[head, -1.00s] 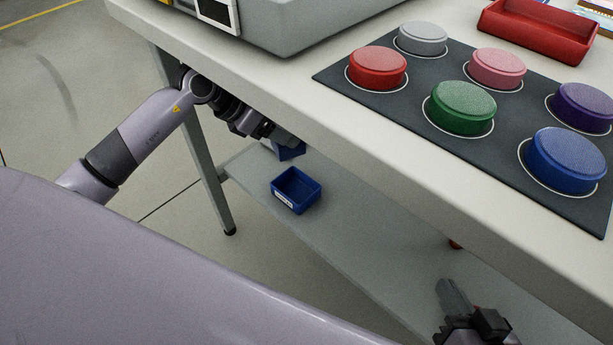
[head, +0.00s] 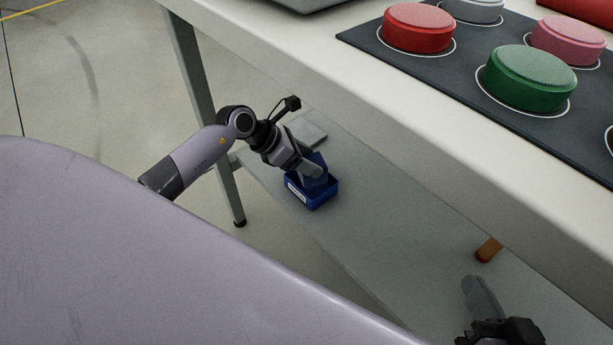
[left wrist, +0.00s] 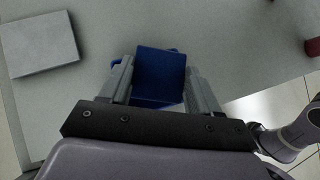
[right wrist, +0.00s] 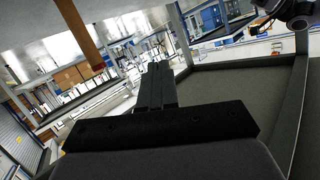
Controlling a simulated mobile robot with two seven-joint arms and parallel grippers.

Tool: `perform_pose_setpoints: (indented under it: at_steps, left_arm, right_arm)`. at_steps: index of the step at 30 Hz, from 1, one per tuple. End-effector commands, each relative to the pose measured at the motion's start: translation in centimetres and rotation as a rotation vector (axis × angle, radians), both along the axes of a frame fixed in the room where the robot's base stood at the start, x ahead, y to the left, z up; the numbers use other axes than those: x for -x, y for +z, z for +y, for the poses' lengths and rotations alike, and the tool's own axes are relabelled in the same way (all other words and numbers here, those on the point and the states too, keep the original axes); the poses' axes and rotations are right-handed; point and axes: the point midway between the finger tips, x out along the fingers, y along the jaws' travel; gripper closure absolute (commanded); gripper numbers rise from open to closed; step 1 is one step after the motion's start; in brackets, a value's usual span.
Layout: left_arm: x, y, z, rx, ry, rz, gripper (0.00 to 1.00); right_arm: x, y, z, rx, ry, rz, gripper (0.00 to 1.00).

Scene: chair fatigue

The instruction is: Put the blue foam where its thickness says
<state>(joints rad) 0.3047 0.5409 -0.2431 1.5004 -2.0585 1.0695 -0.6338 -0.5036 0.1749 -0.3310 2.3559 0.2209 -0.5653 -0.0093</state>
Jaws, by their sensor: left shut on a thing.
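My left gripper (head: 312,170) is shut on the blue foam (head: 318,161), a blue block. The foam also shows between the fingers in the left wrist view (left wrist: 159,76). In the head view the gripper and foam are at the small blue bin (head: 316,199) on the lower shelf, overlapping its opening. I cannot tell whether the foam touches the bin floor. The bin has a white label on its front; in the left wrist view it is mostly hidden behind the foam. My right gripper (head: 482,298) is at the lower right, its fingers together and empty in the right wrist view (right wrist: 156,88).
A grey flat block (head: 309,131) lies on the shelf (head: 375,235) behind the bin. The tabletop edge (head: 420,125) overhangs the shelf. On the dark mat (head: 440,80) stand red (head: 419,30), green (head: 527,80) and other round pads.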

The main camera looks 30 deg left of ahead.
Motion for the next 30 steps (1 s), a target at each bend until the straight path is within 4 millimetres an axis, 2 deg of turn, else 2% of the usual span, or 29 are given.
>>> perform_pose_setpoints:
  at_steps: [5, 9, 12, 16, 17, 22, 23, 24, 30]
  left_arm:
    - [0.0, -1.4, 0.0, 0.001, 0.001, 0.001, 0.84]
    - [0.0, -3.8, 0.0, 0.002, 0.003, 0.002, 0.84]
    - [0.0, -4.7, 0.0, 0.002, 0.001, 0.0, 0.84]
    - [0.0, -4.5, 0.0, 0.0, 0.001, -0.001, 0.84]
    - [0.0, -4.5, 0.0, 0.0, 0.001, -0.001, 0.9]
    - [0.0, -4.8, 0.0, -0.001, 0.001, 0.0, 0.9]
    - [0.0, -4.8, 0.0, -0.001, 0.001, 0.0, 0.32]
    - [0.0, -4.7, 0.0, -0.001, 0.001, 0.0, 0.27]
    - [0.0, -4.7, 0.0, -0.001, 0.001, 0.0, 0.27]
  right_arm:
    - [0.1, -0.2, -0.3, 0.018, -0.005, -0.023, 1.0]
    - [0.3, -0.4, -0.9, 0.053, -0.016, -0.067, 1.0]
    - [0.4, -0.1, -1.2, 0.069, -0.022, -0.092, 1.0]
    - [0.4, 0.1, -1.2, 0.072, -0.023, -0.095, 1.0]
    - [0.4, 0.1, -1.2, 0.072, -0.023, -0.095, 1.0]
    - [0.4, 0.0, -1.3, 0.075, -0.024, -0.1, 1.0]
    - [0.4, 0.1, -1.3, 0.076, -0.025, -0.101, 1.0]
    - [0.4, 0.1, -1.3, 0.076, -0.025, -0.1, 1.0]
    - [0.4, 0.1, -1.3, 0.075, -0.024, -0.101, 1.0]
